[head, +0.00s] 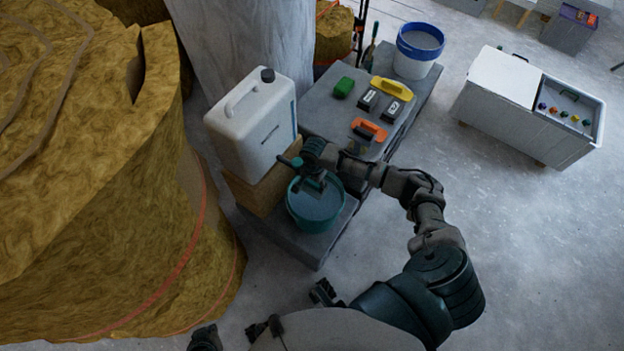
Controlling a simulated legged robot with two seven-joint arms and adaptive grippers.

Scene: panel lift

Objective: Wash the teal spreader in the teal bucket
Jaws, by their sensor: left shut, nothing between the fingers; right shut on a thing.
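The teal bucket (291,211) stands on the low end of the grey platform and holds bluish-grey liquid. My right gripper (310,170) is over the bucket's far rim, shut on the teal spreader (290,161). My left gripper (205,338) is at the bottom edge, away from the bucket, shut and empty, only partly visible.
A white canister (253,122) on a tan block stands just left of the bucket. An orange-handled tool (369,130), yellow tool (392,88), green block (344,87) and blue-rimmed bucket (420,41) stand behind. Yellow insulation rolls (90,180) fill the left.

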